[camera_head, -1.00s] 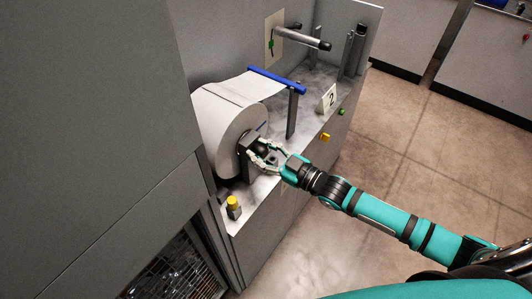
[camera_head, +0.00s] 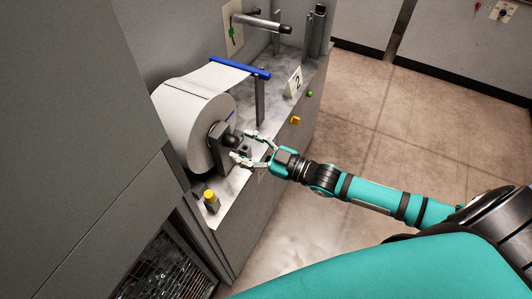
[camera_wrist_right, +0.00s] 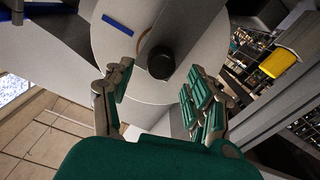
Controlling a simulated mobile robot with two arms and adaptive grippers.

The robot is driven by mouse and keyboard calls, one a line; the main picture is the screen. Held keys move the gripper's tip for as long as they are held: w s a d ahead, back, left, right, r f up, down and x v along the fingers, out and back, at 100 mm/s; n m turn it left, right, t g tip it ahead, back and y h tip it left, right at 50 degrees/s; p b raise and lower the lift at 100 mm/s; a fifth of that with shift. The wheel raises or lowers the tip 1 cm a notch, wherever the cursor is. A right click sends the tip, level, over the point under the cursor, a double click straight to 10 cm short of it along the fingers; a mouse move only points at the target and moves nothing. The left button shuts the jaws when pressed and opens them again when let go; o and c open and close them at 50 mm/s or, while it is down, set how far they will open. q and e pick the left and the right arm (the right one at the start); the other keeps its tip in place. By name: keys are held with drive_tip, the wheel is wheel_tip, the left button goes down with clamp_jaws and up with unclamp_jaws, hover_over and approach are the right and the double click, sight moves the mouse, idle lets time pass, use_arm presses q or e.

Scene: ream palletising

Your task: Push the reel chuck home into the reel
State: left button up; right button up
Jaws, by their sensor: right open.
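A large white paper reel (camera_head: 187,120) sits in the machine bay on the left in the head view; its round end face (camera_wrist_right: 115,30) fills the upper middle of the right wrist view. The reel chuck, a grey block with a dark round knob (camera_head: 229,141), is at the reel's centre; the knob also shows in the right wrist view (camera_wrist_right: 161,62). How deep the chuck sits in the reel cannot be told. My right gripper (camera_head: 243,148) is open, its fingers apart just to the right of the knob, holding nothing. My left gripper is not in view.
A blue bar (camera_head: 240,67) carries the paper web above the bench. A yellow-topped post (camera_head: 211,200) stands near the bench's front-left end. A card marked 2 (camera_head: 293,82) and a bare horizontal spindle (camera_head: 263,23) are farther back. The floor to the right is clear.

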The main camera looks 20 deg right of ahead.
drive_tip(key=v, duration=0.7)
drive_tip(key=shift+s+d, duration=0.25)
drive_tip(key=shift+s, duration=0.05)
drive_tip(key=d+f+m+g+h, duration=0.1)
drive_tip(key=d+f+m+h, duration=0.2)
drive_tip(key=f, duration=0.7)
drive_tip(key=d+f+m+h, duration=0.1)
drive_tip(key=d+f+h, duration=0.4)
drive_tip(key=f, duration=0.5)
drive_tip(key=s+d+f+m+g+h, duration=0.1)
drive_tip(key=s+d+f+g, duration=0.1)
drive_tip(key=s+f, duration=0.45)
drive_tip(key=s+d+f+m+g+h, duration=0.1)
drive_tip(key=s+f+g, duration=0.25)
drive_tip(key=f, duration=0.65)
drive_tip(key=s+a+f+g, duration=0.2)
drive_tip(key=s+f, duration=0.2)
drive_tip(key=s, duration=0.4)
drive_tip(key=s+a+f+m+g, duration=0.1)
drive_tip(key=s+a+f+g, duration=0.1)
drive_tip(key=s+f, duration=0.3)
drive_tip(key=s+a+f+m+g+h, duration=0.1)
drive_tip(key=s+a+f, duration=0.3)
drive_tip(key=s, duration=0.9)
drive_tip(key=shift+f+g, duration=0.45)
drive_tip(key=shift+g, duration=0.4)
